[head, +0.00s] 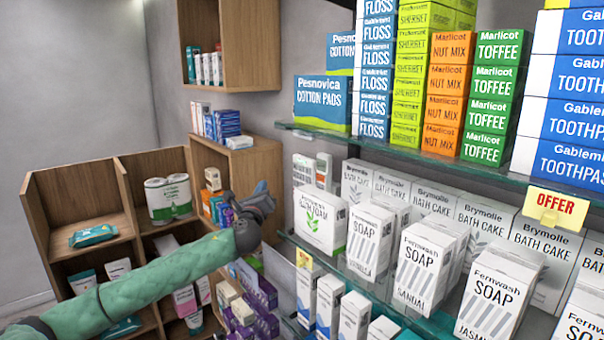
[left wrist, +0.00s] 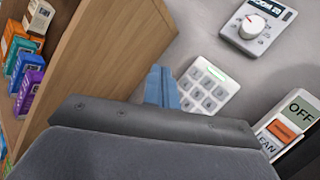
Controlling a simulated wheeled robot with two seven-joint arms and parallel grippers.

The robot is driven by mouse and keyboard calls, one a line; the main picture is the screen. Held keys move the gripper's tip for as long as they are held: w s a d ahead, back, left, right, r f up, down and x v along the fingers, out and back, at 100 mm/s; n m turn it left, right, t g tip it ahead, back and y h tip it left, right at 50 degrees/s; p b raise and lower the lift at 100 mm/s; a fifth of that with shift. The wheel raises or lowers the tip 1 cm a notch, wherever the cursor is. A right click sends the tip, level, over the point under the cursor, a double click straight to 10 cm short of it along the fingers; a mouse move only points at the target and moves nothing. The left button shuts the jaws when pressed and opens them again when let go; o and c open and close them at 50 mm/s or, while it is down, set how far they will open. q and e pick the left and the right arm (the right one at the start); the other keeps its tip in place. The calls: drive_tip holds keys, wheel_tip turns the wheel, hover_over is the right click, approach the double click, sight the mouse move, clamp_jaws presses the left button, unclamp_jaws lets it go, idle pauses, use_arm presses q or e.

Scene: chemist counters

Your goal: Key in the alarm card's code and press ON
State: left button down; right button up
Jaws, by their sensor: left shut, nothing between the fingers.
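In the left wrist view a white keypad (left wrist: 208,87) with grey keys and a small green strip at its top is on the grey wall. My left gripper (left wrist: 163,86) is shut and empty, its blue fingertips close to the keypad's left edge; I cannot tell whether they touch it. In the head view the left gripper (head: 264,192) is beside the wooden shelf's right side. The keypad cannot be made out for certain there. I cannot make out the alarm card or a code. My right gripper is in neither view.
A dial unit (left wrist: 258,25) and a white panel (left wrist: 298,112) marked OFF, with an orange part, are near the keypad. A wooden shelf (left wrist: 110,60) stands close on the left. In the head view, a glass shelf (head: 450,171) with stacked boxes fills the right.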

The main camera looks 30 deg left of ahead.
sight(295, 175)
use_arm(q)
drive_tip(key=shift+s+d+r, duration=0.1)
drive_tip(key=shift+d+r, duration=0.15)
drive_tip(key=w+d+p, duration=0.1)
drive_tip(key=w+d, duration=0.2)
drive_tip(key=w, duration=0.5)
drive_tip(key=shift+d, duration=0.2)
idle(0.3)
drive_tip(key=shift+w, duration=0.3)
idle(1.8)
drive_tip(key=shift+w+d, duration=0.15)
drive_tip(key=shift+w, duration=0.05)
